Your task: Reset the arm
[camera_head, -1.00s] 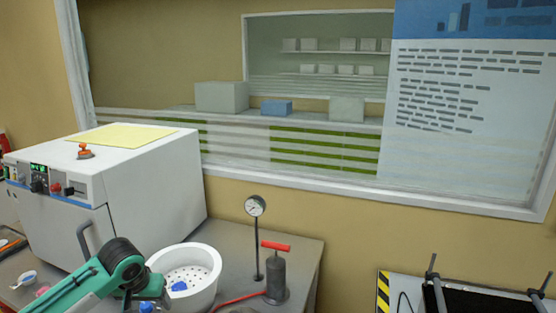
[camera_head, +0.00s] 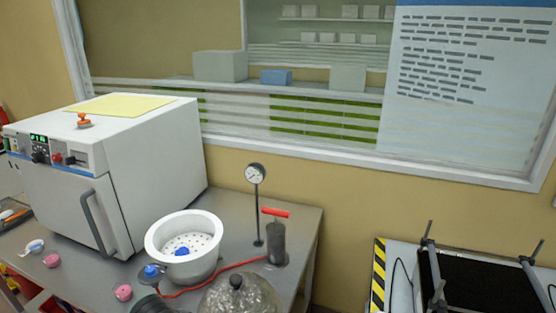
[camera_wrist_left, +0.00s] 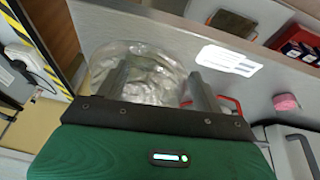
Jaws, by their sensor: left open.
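My left gripper (camera_wrist_left: 160,78) shows in the left wrist view with its two dark fingers apart. A clear, wrinkled-looking glass vessel (camera_wrist_left: 140,70) lies beyond the fingers; I cannot tell how far away it is. In the head view a domed glass vessel with a dark knob (camera_head: 240,297) stands at the bottom edge, partly cut off. My left gripper cannot be made out in the head view. My right gripper is in neither view.
A white oven (camera_head: 130,180) stands on the grey bench at left. A white perforated funnel (camera_head: 155,240) holds a blue piece (camera_head: 182,252). A gauge on a stand (camera_head: 256,174) and a red-handled pump (camera_head: 277,245) stand to its right. A black-topped device (camera_head: 480,290) is at lower right.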

